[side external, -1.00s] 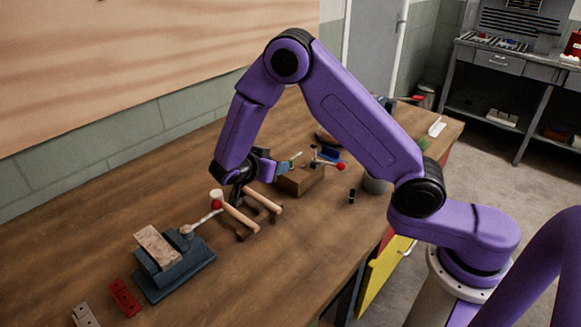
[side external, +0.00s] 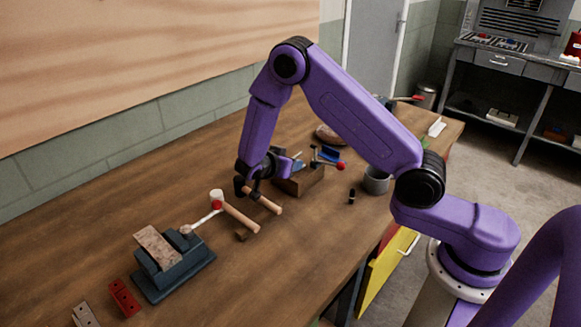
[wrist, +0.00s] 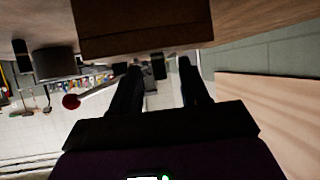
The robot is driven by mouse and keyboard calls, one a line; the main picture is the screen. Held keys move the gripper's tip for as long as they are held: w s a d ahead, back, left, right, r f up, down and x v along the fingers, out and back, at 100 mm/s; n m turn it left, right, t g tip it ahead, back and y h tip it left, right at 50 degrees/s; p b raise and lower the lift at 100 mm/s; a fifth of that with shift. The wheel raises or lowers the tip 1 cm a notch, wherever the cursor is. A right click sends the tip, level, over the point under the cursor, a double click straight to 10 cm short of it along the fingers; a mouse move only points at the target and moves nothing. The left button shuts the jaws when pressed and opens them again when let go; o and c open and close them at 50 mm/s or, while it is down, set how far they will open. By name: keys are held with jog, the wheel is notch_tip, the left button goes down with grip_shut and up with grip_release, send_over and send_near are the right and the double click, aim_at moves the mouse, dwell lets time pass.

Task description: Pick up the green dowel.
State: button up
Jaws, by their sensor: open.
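I cannot make out a green dowel for certain in either view. A small green patch (side external: 425,143) shows beside my arm at the back right of the bench, too small to tell what it is. My gripper (side external: 254,190) is low over the bench by two wooden handles, the nearer handle (side external: 241,217) and the farther handle (side external: 264,201), and just left of a wooden block (side external: 302,184). In the wrist view my gripper (wrist: 158,65) has its two dark fingers apart, with nothing seen held between them.
A blue vice (side external: 178,275) stands at the front left, with red blocks (side external: 124,297) beside it. A grey mug (side external: 376,181) and a small black item (side external: 351,196) are right of the block. A red-tipped tool (side external: 340,166) lies near the block.

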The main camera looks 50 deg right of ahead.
grip_shut()
jog(key=shift+r, duration=0.1)
